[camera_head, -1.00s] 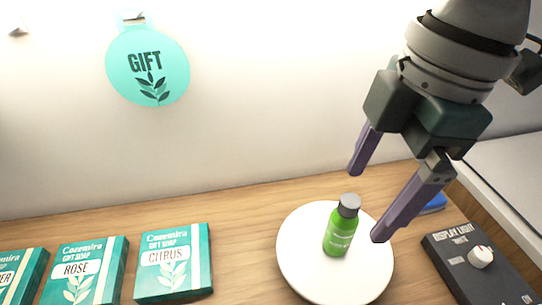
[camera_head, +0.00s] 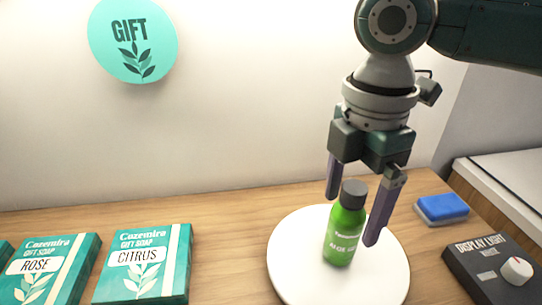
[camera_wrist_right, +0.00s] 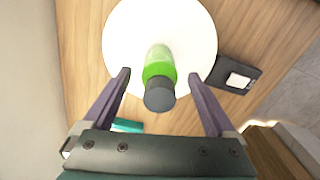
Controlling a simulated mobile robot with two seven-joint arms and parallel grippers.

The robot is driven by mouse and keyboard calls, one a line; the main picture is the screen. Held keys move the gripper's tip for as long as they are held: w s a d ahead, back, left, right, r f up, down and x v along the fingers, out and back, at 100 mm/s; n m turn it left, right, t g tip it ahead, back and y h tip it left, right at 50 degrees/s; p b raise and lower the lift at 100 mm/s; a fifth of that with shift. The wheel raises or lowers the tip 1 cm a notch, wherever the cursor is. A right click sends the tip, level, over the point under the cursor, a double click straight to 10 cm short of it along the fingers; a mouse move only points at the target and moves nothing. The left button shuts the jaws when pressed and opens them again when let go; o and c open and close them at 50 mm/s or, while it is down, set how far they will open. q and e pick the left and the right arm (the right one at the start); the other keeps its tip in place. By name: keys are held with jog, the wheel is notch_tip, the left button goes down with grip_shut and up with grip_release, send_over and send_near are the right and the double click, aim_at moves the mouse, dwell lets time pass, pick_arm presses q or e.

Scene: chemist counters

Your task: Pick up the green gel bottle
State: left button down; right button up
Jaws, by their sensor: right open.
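The green gel bottle (camera_head: 344,232) with a dark grey cap stands upright on a round white plate (camera_head: 290,262) in the head view. My right gripper (camera_head: 352,220) points down over the plate, its two purple fingers open on either side of the bottle's upper part in this view. In the right wrist view the bottle (camera_wrist_right: 159,68) shows cap towards the camera, between and a little beyond the open fingertips (camera_wrist_right: 160,75). Whether a finger touches it cannot be told; nothing is gripped. My left gripper is not in view.
Teal soap boxes, citrus (camera_head: 143,264) and rose (camera_head: 50,268), lie at the left on the wooden counter (camera_head: 225,225). A blue sponge-like block (camera_head: 441,208) and a dark display light box with a knob (camera_head: 490,268) are at the right. A gift sign (camera_head: 133,40) hangs behind.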

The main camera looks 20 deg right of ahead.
notch_tip(320, 180, down, 2)
jog(key=shift+f, duration=0.1)
grip_shut()
dwell(0.8)
